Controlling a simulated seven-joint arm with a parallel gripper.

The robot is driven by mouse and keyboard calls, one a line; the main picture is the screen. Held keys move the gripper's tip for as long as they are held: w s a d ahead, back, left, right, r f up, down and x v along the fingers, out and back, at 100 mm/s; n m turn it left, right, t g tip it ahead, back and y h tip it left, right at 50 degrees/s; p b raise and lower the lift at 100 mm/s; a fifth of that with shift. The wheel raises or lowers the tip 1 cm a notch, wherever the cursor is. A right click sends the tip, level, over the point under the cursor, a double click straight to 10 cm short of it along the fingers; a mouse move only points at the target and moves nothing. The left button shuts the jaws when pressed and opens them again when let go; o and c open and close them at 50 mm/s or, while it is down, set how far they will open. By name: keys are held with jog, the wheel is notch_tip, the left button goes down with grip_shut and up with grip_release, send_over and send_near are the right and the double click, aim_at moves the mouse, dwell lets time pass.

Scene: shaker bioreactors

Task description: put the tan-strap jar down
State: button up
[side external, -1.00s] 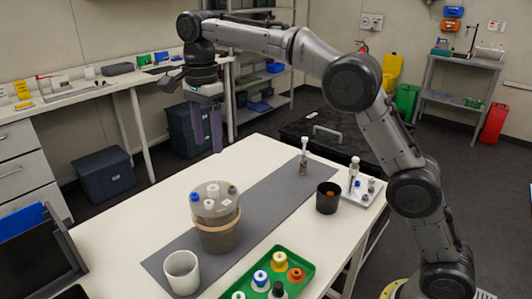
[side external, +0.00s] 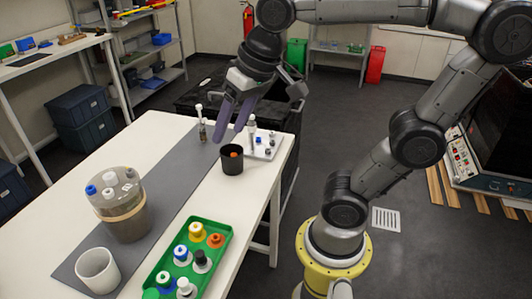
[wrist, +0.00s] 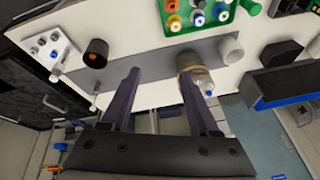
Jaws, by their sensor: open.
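The tan-strap jar (side external: 126,226) stands upright on the grey mat (side external: 183,173), a smoky vessel with a tan band and blue and white caps on its lid. It also shows in the wrist view (wrist: 196,76), partly behind one finger. My gripper (side external: 228,134) is open and empty, its purple-grey fingers pointing down near the black cup, apart from the jar. In the wrist view the gripper (wrist: 158,77) shows a clear gap between its fingers.
A white cup (side external: 98,270) stands beside the jar. A green tray (side external: 160,270) holds several capped bottles. The black cup (side external: 232,165), a slim tube (side external: 202,128) and a white rack (side external: 266,150) are at the far end. Mat between jar and tube is clear.

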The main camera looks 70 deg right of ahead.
jog(key=s+f+n+t, duration=0.1)
jog(key=s+f+n, duration=0.2)
jog(key=s+f, duration=0.3)
jog(key=shift+s+d+n, duration=0.25)
jog(key=shift+d+n, duration=0.05)
jog(key=shift+d, duration=0.15)
dwell(0.7)
